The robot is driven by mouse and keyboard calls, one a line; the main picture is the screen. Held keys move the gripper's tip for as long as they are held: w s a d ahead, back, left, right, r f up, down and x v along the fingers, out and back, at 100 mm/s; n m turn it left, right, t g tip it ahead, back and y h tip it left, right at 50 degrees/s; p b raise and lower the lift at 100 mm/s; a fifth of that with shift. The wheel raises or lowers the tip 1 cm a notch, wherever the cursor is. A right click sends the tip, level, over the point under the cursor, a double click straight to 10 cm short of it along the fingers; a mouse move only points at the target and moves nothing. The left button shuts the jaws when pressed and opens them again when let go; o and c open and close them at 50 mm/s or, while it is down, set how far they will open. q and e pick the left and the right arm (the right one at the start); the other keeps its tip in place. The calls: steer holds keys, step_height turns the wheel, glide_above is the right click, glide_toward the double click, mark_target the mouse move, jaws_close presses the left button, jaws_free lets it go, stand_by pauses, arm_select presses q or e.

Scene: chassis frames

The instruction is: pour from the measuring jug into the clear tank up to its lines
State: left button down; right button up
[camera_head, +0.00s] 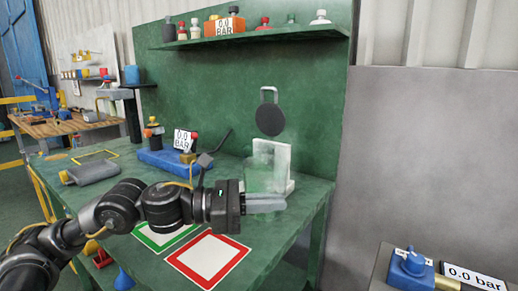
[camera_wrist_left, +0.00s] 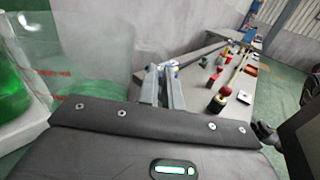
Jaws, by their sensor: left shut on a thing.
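The see-through, green-tinted tank (camera_head: 262,168) stands on the green bench in front of a white upright block (camera_head: 284,165). My left gripper (camera_head: 266,203) lies level across its lower front in the head view; its pale fingers overlap the tank there. In the left wrist view the fingers (camera_wrist_left: 164,86) are close together. I take them to be shut on the measuring jug, but its outline and handle are not clear. A clear wall with red marks (camera_wrist_left: 95,45) and bright green liquid (camera_wrist_left: 12,92) show left of the fingers. My right gripper is not in view.
Red-framed (camera_head: 208,260) and green-framed mats lie on the bench front. A blue fixture with a gauge (camera_head: 172,160) stands left. A dark disc (camera_head: 270,120) hangs on the back panel under a shelf (camera_head: 255,34). A blue valve (camera_head: 408,268) sits at lower right.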

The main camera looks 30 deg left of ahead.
mark_target(270, 186)
arm_select(q)
step_height(270, 186, up, 5)
steer(key=p, duration=0.3)
steer(key=shift+r, duration=0.1)
